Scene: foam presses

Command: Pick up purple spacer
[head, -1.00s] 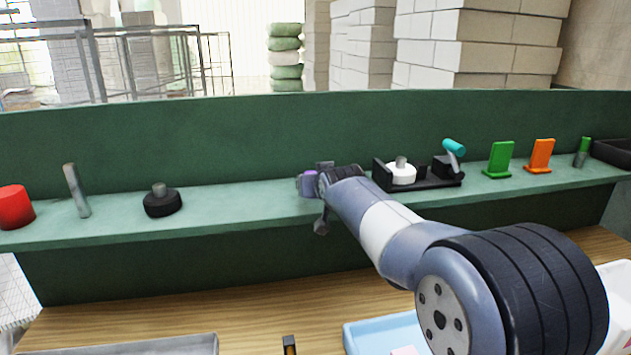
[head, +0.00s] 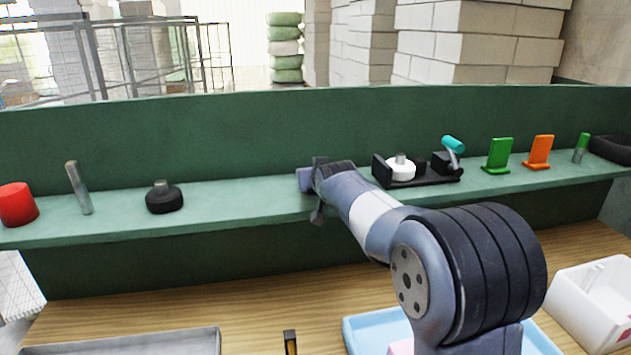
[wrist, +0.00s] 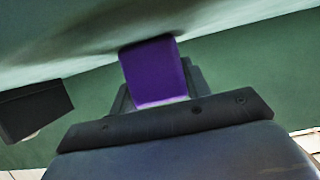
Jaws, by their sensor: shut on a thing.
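The purple spacer (wrist: 152,72) is a block with a flat purple face, near the top middle of the wrist view. My gripper (wrist: 157,88) is shut on it, with a dark finger on each side. In the head view my gripper (head: 314,180) is at the green shelf (head: 240,200), left of the black holder. There the spacer is mostly hidden by the gripper and wrist. I cannot tell whether the spacer still touches the shelf.
Right of my gripper stand a black holder (head: 420,181) with a white round piece (head: 401,170), a teal-handled clamp (head: 452,146), and green (head: 497,156) and orange (head: 538,152) stands. On the left are a black knob (head: 164,201), grey rod (head: 79,188) and red cylinder (head: 17,205).

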